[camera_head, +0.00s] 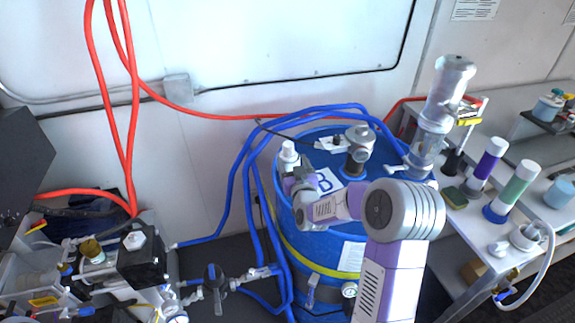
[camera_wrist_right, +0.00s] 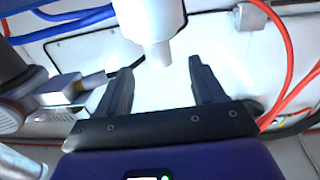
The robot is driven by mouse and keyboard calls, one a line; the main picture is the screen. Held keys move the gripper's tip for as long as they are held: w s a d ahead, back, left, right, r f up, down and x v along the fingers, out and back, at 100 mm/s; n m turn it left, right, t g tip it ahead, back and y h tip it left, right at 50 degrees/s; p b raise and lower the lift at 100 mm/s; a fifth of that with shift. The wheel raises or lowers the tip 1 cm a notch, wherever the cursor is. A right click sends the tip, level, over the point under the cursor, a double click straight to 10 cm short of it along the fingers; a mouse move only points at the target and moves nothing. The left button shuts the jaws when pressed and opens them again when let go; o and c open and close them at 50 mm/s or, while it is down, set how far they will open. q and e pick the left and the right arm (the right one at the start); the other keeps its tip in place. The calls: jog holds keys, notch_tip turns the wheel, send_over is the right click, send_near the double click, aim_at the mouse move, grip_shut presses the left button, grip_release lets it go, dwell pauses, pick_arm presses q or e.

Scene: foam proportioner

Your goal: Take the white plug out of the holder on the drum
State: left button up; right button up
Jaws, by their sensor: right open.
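The white plug (camera_head: 288,156) stands at the left edge of the top of the blue drum (camera_head: 320,246). My right gripper (camera_head: 292,180) is close beside it, on the near side. In the right wrist view the plug (camera_wrist_right: 152,25) is large at the top centre, with its narrow end level with the gap between my fingertips. My right gripper (camera_wrist_right: 160,65) is open and nothing is gripped. I cannot make out the holder; the gripper and wrist cover that part of the drum. My left gripper is not in view.
Blue hoses (camera_head: 246,170) loop along the drum's left side and over its back. A metal fitting (camera_head: 358,150) and a clear cylinder (camera_head: 432,130) stand on the drum. A bench (camera_head: 465,235) with purple and green bottles is at the right. Equipment (camera_head: 140,260) fills the lower left.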

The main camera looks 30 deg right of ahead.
aim_at(290, 151)
jog(key=shift+r+p+x, duration=0.2)
jog(key=shift+p+x, duration=0.1)
jog(key=shift+x, duration=3.5)
jog(key=c, duration=1.1)
